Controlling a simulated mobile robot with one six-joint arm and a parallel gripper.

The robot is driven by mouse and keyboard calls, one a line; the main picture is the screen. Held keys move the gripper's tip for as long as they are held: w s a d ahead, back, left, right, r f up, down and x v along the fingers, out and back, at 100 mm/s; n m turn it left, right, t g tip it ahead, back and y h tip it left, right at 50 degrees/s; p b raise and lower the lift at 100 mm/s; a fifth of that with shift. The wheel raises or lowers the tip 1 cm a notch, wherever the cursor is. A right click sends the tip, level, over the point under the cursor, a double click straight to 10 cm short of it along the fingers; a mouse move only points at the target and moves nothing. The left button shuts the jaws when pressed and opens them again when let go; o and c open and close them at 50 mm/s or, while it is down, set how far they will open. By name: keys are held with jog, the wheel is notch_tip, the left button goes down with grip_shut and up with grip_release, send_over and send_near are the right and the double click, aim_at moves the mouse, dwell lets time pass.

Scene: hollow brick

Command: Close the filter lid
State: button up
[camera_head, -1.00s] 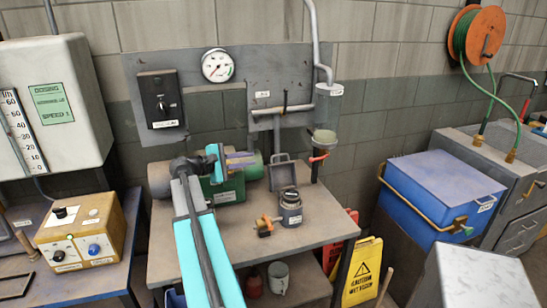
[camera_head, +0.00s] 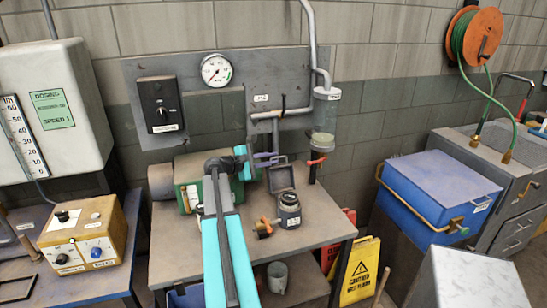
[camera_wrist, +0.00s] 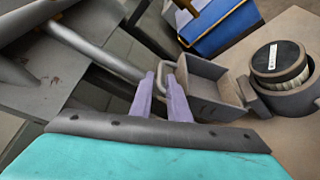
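The filter lid looks like the grey hollow square piece (camera_head: 281,179). It stands tilted open behind a round grey filter housing (camera_head: 289,212) with a dark, labelled top. In the wrist view the lid (camera_wrist: 212,84) shows its hollow side, and the housing (camera_wrist: 290,100) is at the right. My gripper (camera_head: 266,158) has purple fingers and is just left of the lid's upper edge. In the wrist view my gripper (camera_wrist: 160,74) has its fingers apart, with the lid's loop handle (camera_wrist: 181,78) close to the right finger. Whether they touch cannot be told.
A green pump (camera_head: 193,177) sits left on the bench (camera_head: 325,207). A brass valve (camera_head: 265,227) is left of the housing. A vertical pipe with a red-handled valve (camera_head: 317,160) stands right of the lid. A blue box (camera_head: 440,185) is farther right.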

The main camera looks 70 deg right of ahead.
jog(key=shift+x, duration=1)
grip_shut()
dwell(0.9)
